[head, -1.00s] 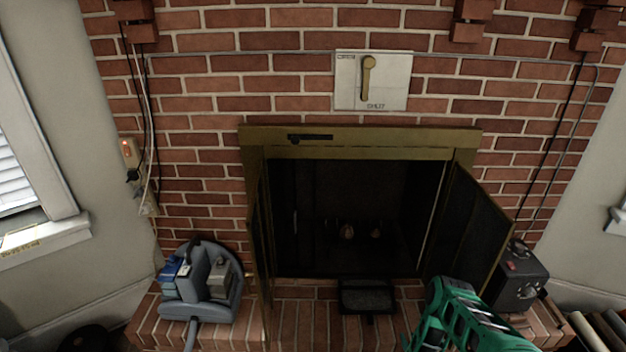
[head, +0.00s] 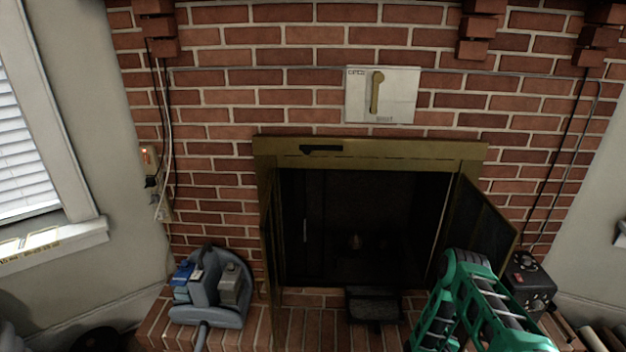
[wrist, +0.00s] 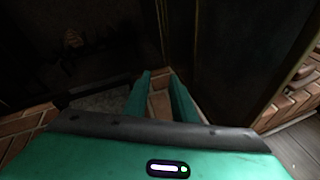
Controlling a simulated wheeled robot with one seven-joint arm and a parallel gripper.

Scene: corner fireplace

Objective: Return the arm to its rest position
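My green arm (head: 470,305) shows at the lower right in the head view, bent in front of the fireplace's right door. My gripper (wrist: 160,75) shows in the wrist view, with two teal fingers apart and a narrow gap between them. Nothing is held between the fingers; brick hearth shows through the gap. The fingers point toward the dark fireplace opening and the hearth. In the head view I cannot make out the gripper's fingers.
The fireplace's brass frame (head: 370,150) has both dark doors open, the right door (head: 480,225) close to my arm. A dark pan (head: 374,307) sits at the opening. A grey caddy (head: 210,290) stands left on the hearth; a black box (head: 530,285) stands right.

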